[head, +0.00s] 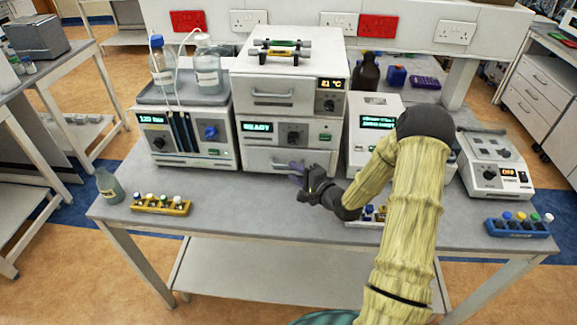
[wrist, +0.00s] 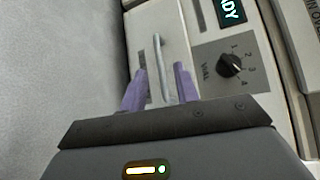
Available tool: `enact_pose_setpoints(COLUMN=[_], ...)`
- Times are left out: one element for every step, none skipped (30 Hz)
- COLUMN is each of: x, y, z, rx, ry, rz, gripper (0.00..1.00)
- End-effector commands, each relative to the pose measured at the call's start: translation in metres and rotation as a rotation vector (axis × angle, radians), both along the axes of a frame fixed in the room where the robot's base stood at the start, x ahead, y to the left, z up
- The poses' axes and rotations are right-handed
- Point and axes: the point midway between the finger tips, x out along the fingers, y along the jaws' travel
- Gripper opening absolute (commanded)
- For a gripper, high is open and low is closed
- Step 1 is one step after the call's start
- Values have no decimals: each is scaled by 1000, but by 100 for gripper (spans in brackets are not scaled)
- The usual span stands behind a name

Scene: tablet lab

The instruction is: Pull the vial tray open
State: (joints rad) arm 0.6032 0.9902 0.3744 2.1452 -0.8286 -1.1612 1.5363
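The vial tray (head: 262,160) is the pale drawer front low on the instrument with the green READY display (head: 257,127). It looks flush with the housing. Its bar handle (wrist: 157,55) runs upright in the wrist view, left of the black knob marked VIAL (wrist: 230,65). My gripper (head: 301,176) is in front of the tray, at its right part in the head view, and hides some of the handle. In the wrist view its purple fingers (wrist: 161,72) are apart, one on each side of the handle, with gaps visible. Actual contact cannot be told.
Another instrument with a drawer handle (head: 272,94) is stacked above. A pump unit (head: 185,137) stands left and a white unit (head: 375,110) right. A yellow vial rack (head: 160,205) and a bottle (head: 109,186) are front left. The bench before the tray (head: 245,205) is mostly clear.

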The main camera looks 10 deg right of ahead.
Motion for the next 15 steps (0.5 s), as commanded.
enact_pose_setpoints(x=[8, 12, 17, 21, 24, 27, 29, 31, 32, 33, 33, 33, 33, 33, 33], y=[6, 8, 10, 12, 13, 15, 16, 16, 17, 18, 18, 18, 18, 18, 18], z=[0, -1, -2, -2, -3, -4, -4, -5, -5, -6, -6, -6, -6, -6, -6], rx=[1, 0, 0, 0, 1, 0, 0, 0, 0, 0, 0, 0, 0, 0, 0], ry=[0, 1, 0, 0, -1, 0, 0, 0, 0, 1, 1, 1, 1, 1, 1], rz=[3, 4, 2, 2, 2, 1, 1, 1, 1, 1, 1, 0, 0, 0, 0], gripper=[31, 31, 31, 31, 31, 31, 31, 31, 31, 31, 31, 31, 31, 31, 31])
